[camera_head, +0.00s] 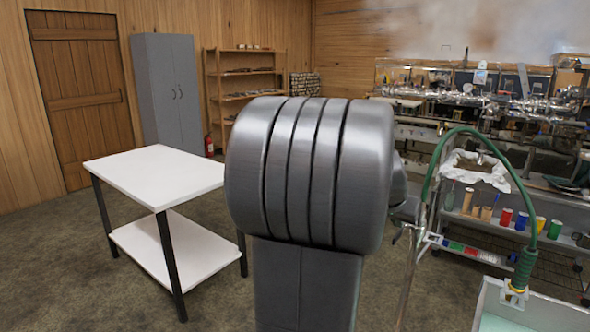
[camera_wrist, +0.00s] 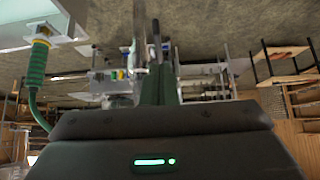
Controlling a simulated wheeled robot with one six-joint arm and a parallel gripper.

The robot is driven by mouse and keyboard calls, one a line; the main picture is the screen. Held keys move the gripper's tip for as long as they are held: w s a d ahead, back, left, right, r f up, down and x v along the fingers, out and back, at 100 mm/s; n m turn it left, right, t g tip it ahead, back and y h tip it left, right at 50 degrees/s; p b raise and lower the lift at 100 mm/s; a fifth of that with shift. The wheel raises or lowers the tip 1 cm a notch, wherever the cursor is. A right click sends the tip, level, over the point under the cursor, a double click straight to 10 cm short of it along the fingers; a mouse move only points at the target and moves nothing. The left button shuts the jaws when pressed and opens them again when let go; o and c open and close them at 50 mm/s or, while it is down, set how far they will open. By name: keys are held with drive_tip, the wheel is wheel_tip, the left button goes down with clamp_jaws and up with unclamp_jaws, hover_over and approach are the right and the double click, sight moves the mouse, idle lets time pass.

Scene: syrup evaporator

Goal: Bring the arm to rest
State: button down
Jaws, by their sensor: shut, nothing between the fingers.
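My gripper (camera_wrist: 157,45) shows in the wrist view, its dark fingers shut together with nothing between them. They point up the picture from the dark gripper body, which fills the bottom and carries a green light. The wrist view is turned over, with the floor at the top. In the head view my large grey arm link stands upright in the middle and hides most of what lies behind it. My gripper cannot be made out there.
A white two-level table (camera_head: 160,178) stands at left. At right are a green hose (camera_head: 470,130), a sink-like basin (camera_head: 520,315) and a cart with colored containers (camera_head: 520,222). The evaporator equipment (camera_head: 480,95) stands behind, under steam. Bare floor (camera_head: 60,270) lies at left.

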drive_tip(key=v, duration=1.2)
drive_tip(key=x, duration=0.9)
drive_tip(key=shift+w+d+r+p, duration=0.2)
drive_tip(key=shift+w+d+p, duration=0.2)
drive_tip(key=shift+w, duration=0.1)
drive_tip(key=f+b, duration=0.3)
drive_tip(key=f, duration=0.2)
drive_tip(key=shift+w+d+f+b, duration=0.1)
drive_tip(key=shift+w+f+b, duration=0.15)
drive_tip(key=shift+b, duration=0.1)
drive_tip(key=shift+d+r+p, duration=0.1)
drive_tip(key=shift+r+p, duration=0.85)
drive_tip(key=shift+p, duration=0.2)
drive_tip(key=shift+w+d+r+p, duration=0.15)
drive_tip(key=shift+w+r+p, duration=0.15)
drive_tip(key=shift+p, duration=0.6)
drive_tip(key=shift+w+d+r+g+p, duration=0.1)
drive_tip(key=shift+r+g+p, duration=0.15)
drive_tip(key=shift+p, duration=1)
drive_tip(key=g+y+p, duration=0.1)
drive_tip(key=p, duration=0.3)
drive_tip(key=shift+w+d+r, duration=0.15)
drive_tip(key=shift+w+r, duration=0.05)
drive_tip(key=shift+r, duration=0.05)
drive_tip(key=p, duration=0.2)
drive_tip(key=shift+w+d+r+p, duration=0.1)
drive_tip(key=shift+w+r+p, duration=0.05)
drive_tip(key=shift+r+p, duration=0.15)
